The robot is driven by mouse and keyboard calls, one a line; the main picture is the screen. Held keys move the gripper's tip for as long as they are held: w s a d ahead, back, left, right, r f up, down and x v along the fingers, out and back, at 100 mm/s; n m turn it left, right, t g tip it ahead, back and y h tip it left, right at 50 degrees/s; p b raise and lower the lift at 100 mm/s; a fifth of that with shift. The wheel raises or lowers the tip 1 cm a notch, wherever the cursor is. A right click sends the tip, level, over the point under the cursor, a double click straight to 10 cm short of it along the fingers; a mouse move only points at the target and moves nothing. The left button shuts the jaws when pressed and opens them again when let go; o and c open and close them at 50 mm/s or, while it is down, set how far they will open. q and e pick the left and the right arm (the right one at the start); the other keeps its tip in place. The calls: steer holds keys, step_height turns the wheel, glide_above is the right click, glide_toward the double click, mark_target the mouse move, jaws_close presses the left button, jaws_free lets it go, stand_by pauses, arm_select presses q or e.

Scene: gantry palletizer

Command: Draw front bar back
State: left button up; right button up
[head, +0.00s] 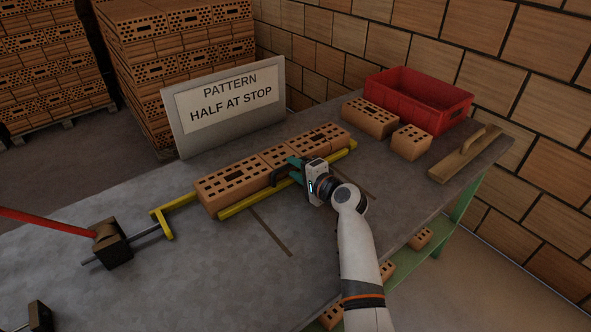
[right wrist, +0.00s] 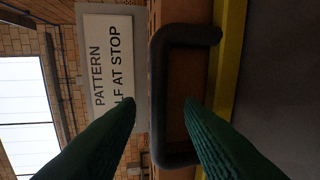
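The yellow front bar (head: 237,207) runs along the near side of a row of perforated bricks (head: 238,185) on the grey table. It shows as a yellow strip in the right wrist view (right wrist: 231,50). A black U-shaped handle (head: 281,175) stands at the row's middle; its grip (right wrist: 158,95) is clear in the right wrist view. My right gripper (head: 290,170) is at this handle, its green fingers apart. In the right wrist view the grip lies between the fingertips, with gaps on both sides. My left gripper is not in view.
A sign (head: 228,100) reading "PATTERN HALF AT STOP" stands behind the row. A red lever (head: 45,222) and black block (head: 111,243) are at left. Loose bricks (head: 370,117), a red crate (head: 418,95) and a wooden float (head: 465,155) are at right. The front left table is mostly clear.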

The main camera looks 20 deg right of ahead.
steer(key=shift+w+a, duration=0.1)
steer(key=shift+w, duration=0.15)
jaws_close()
steer(key=shift+s, duration=0.1)
